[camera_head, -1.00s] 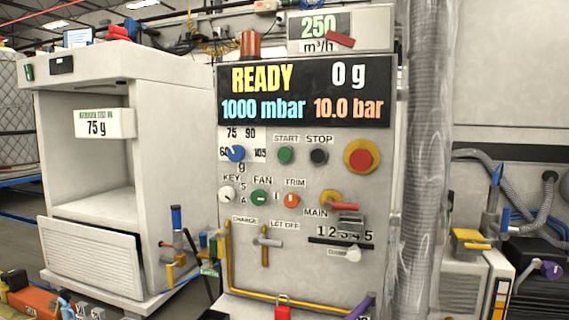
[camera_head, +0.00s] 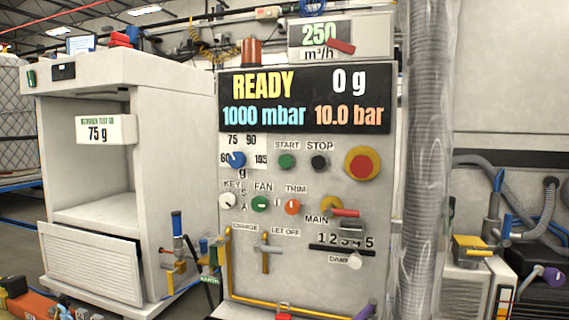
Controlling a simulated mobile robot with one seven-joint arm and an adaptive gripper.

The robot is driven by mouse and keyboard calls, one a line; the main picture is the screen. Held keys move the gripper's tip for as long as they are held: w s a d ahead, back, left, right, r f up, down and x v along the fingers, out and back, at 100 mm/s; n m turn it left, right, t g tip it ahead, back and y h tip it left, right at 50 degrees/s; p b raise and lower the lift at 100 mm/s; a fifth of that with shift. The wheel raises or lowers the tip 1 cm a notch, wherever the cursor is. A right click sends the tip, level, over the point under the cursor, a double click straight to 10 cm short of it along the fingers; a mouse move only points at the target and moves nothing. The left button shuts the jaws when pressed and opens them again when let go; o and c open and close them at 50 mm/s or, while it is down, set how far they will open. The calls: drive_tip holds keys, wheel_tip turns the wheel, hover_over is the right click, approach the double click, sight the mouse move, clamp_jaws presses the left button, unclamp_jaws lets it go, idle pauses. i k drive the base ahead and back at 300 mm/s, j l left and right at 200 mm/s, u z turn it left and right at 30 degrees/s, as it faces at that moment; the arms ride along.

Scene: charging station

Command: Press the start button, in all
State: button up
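The start button (camera_head: 287,161) is a green round button under a START label, on the upper middle of a grey control panel (camera_head: 330,285). A black stop button (camera_head: 319,162) sits just right of it under a STOP label. The display (camera_head: 306,99) above reads READY, 0 g, 1000 mbar and 10.0 bar. Nothing covers the start button. Whether it is pressed in cannot be told. My gripper is not in view.
A large red button on a yellow base (camera_head: 362,162) is right of STOP. A blue dial (camera_head: 236,159) is to the left, with several knobs and levers below. An open white cabinet (camera_head: 177,120) stands left. A ribbed duct (camera_head: 424,170) runs along the right side.

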sight(286, 161)
drive_tip(key=i+j, duration=0.25)
drive_tip(key=j, duration=0.15)
drive_tip(key=i+j, duration=0.25)
drive_tip(key=j, duration=0.15)
drive_tip(key=i+j, duration=0.2)
drive_tip(key=j, duration=0.2)
